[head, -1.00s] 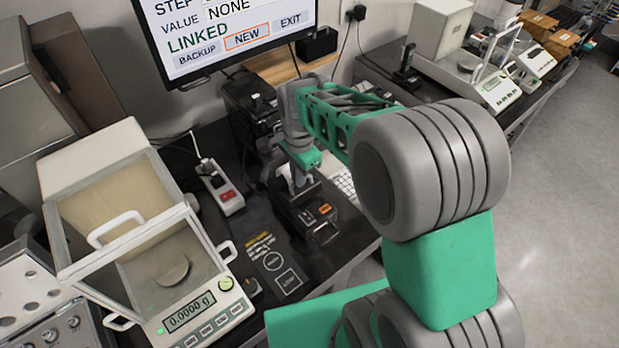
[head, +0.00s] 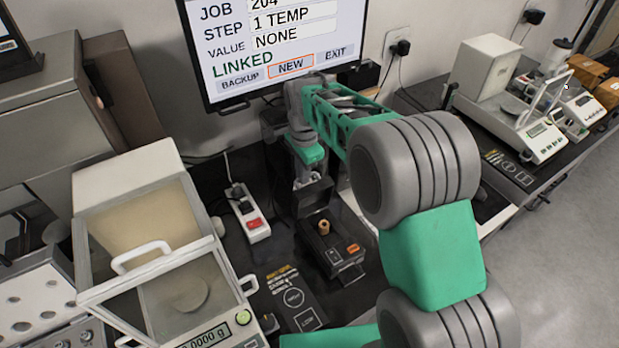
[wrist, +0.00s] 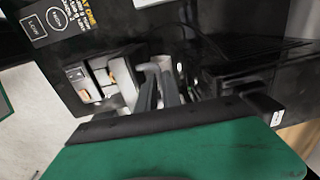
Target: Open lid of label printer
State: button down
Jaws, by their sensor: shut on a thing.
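The black label printer (head: 335,252) stands on the dark table, with an orange button on its front part. Its lid (head: 312,198) is raised at the back, and a tan roll (head: 323,227) shows in the open body. My gripper (head: 308,174) is above and behind the body, at the top of the raised lid, shut on it. The contact is small and partly hidden. In the wrist view the printer (wrist: 88,88) is left of my gripper's fingers (wrist: 158,88), with the tan roll (wrist: 120,74) between.
A balance with a glass-doored chamber (head: 150,245) stands left of the printer. A power strip (head: 250,215) with a red switch lies between them. A monitor (head: 275,45) hangs behind. A marked dark mat (head: 290,295) lies in front. Another balance (head: 500,90) stands far right.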

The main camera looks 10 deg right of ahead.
jog(key=w, duration=0.1)
jog(key=w+a+f, duration=0.1)
jog(key=w, duration=0.1)
jog(key=shift+a+f, duration=0.2)
jog(key=shift+f, duration=0.1)
jog(key=shift+w+r, duration=0.15)
jog(key=shift+w, duration=0.05)
jog(key=c, duration=1.5)
grip_release()
jog(key=shift+s, duration=0.1)
jog(key=r, duration=0.2)
jog(key=r+b, duration=0.1)
jog(key=r, duration=0.2)
jog(key=r+b, duration=0.1)
jog(key=r, duration=0.1)
jog(key=shift+s+d+r, duration=0.1)
jog(key=shift+s+r, duration=0.15)
jog(key=shift+r, duration=0.1)
